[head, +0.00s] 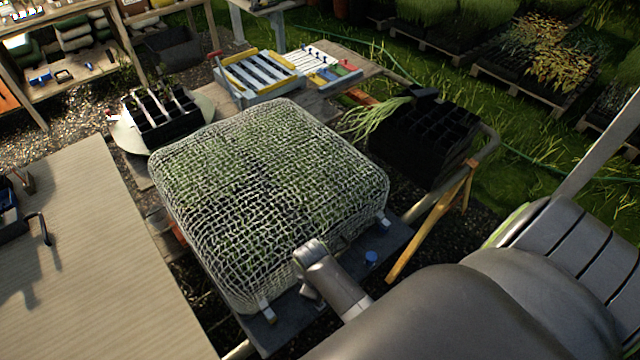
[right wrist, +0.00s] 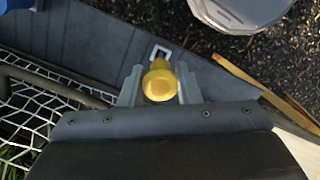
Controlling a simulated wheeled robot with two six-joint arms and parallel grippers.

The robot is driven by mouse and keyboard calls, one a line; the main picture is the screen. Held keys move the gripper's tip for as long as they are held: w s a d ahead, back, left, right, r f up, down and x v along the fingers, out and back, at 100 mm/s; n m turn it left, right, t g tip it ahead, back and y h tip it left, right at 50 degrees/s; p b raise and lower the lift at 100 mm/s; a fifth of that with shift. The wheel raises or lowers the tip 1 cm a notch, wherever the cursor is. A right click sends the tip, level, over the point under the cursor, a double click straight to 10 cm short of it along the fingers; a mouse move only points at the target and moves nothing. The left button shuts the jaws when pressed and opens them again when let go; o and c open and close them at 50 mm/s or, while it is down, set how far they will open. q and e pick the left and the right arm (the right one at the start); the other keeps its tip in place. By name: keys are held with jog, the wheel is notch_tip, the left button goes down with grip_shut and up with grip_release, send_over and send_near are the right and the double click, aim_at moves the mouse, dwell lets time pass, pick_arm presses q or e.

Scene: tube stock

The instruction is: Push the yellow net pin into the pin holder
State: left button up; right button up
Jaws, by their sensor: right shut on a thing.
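My right gripper (right wrist: 160,82) is shut on the yellow net pin (right wrist: 160,84), whose round head faces the right wrist camera. The pin holder (right wrist: 161,52), a small pale square frame, lies just beyond the pin on the dark board. The pin overlaps the holder's near side, and its lower end is hidden, so I cannot tell whether it touches or enters it. In the head view my right arm reaches the near side of the white net (head: 270,190) draped over green plants; its fingertips and the pin are hidden there. My left gripper is not in view.
The dark board (head: 390,240) runs along the net's edge, with a blue piece (head: 371,258) on it. White corner clips (head: 267,311) stand at the net's lower edge. A black cell tray (head: 425,130) is at the right, and a pale tabletop (head: 85,260) at the left is largely bare.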

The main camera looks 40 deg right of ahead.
jog(key=shift+f+b, duration=1.15)
jog(key=shift+f, duration=0.9)
jog(key=o, duration=1.9)
jog(key=shift+r, duration=0.15)
jog(key=shift+r+p, duration=1.1)
jog(key=shift+p, duration=0.3)
jog(key=shift+r, duration=2.75)
